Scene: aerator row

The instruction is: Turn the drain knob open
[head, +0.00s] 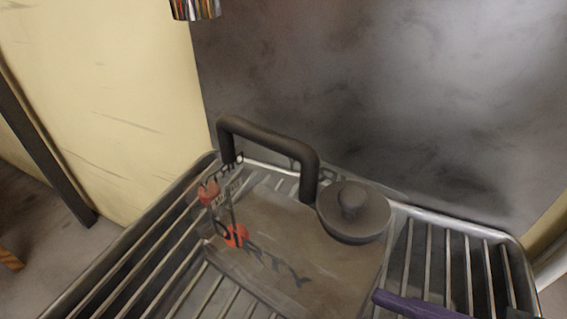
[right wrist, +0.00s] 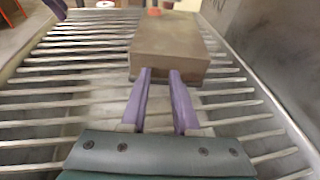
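A box-shaped tank marked "DIRTY" (head: 275,240) stands on a slatted metal rack in the head view. It has a dark bent handle (head: 270,137) and, at its right, a round dark cap with a raised centre (head: 352,212). I cannot tell whether this cap is the drain knob. In the right wrist view, a brown box (right wrist: 170,52) lies ahead of my right gripper (right wrist: 160,72), whose purple fingers are apart with nothing seen between them. One purple finger (head: 412,304) shows low in the head view, right of the tank. A purple piece (right wrist: 57,8) at top left may be my left gripper.
The slatted rack (head: 448,222) has a raised metal rim and bare slats on both sides of the tank. A dark grey panel (head: 400,90) rises behind it. A yellow wall (head: 100,90) stands at the left. A small red part (right wrist: 153,11) shows beyond the box.

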